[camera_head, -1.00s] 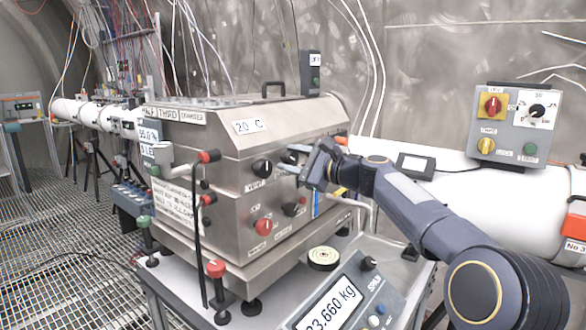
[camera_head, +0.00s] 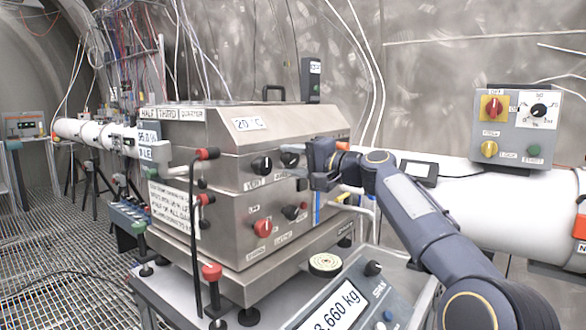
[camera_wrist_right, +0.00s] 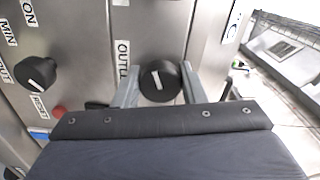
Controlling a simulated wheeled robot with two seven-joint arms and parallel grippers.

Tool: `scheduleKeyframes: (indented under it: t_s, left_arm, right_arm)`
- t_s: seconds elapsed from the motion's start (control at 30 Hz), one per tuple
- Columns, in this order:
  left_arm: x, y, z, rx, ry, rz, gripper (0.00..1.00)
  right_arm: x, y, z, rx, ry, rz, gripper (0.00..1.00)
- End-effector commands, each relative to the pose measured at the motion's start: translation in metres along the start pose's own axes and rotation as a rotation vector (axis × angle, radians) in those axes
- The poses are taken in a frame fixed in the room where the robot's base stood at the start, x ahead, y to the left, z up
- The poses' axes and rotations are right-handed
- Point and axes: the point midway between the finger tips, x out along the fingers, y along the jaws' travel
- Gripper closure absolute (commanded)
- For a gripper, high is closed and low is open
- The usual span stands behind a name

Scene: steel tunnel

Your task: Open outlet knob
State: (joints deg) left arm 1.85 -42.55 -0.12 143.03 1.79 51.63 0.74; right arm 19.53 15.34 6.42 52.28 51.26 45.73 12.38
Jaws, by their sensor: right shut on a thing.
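The outlet knob (camera_wrist_right: 160,82) is black and round with a white pointer line, beside a partly hidden label reading "OUTL". In the right wrist view my right gripper (camera_wrist_right: 159,86) has one grey finger on each side of this knob and is shut on it. In the head view the knob (camera_head: 289,159) is partly hidden by the fingers on the front of the steel box (camera_head: 200,127). My right gripper (camera_head: 292,161) reaches it from the right. My left gripper is not in view.
Another black knob (camera_head: 262,165) sits left of the gripper, with a red knob (camera_head: 262,228) lower down. A scale display (camera_head: 335,308) stands below. A grey control box (camera_head: 520,125) is on the right, above a white pipe (camera_head: 480,195).

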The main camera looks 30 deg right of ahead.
Motion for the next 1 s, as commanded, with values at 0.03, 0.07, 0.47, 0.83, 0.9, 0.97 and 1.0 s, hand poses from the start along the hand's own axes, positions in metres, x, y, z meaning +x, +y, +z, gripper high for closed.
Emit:
scheduleKeyframes:
  t_s: [0.03, 0.07, 0.47, 0.83, 0.9, 0.97, 1.0]
  left_arm:
    - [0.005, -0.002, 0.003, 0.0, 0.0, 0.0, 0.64]
    - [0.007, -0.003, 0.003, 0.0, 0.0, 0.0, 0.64]
    - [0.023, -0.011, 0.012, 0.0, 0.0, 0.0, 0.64]
    - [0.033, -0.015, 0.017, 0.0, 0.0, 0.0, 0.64]
    - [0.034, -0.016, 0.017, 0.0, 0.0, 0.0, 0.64]
    - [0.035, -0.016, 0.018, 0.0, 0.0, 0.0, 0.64]
    - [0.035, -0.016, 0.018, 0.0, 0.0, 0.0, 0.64]
  right_arm:
    - [0.001, 0.004, 0.001, -0.045, -0.002, 0.0, 0.85]
    - [0.001, 0.004, 0.001, -0.075, -0.002, 0.001, 0.85]
    - [0.0, 0.005, 0.0, -0.453, -0.002, 0.001, 0.85]
    - [0.001, 0.005, -0.001, -0.745, -0.003, 0.001, 0.85]
    - [0.001, 0.005, -0.001, -0.784, -0.003, 0.001, 0.85]
    - [0.0, 0.005, -0.001, -0.815, -0.003, 0.002, 0.85]
    - [0.0, 0.005, -0.001, -0.832, -0.002, 0.002, 0.85]
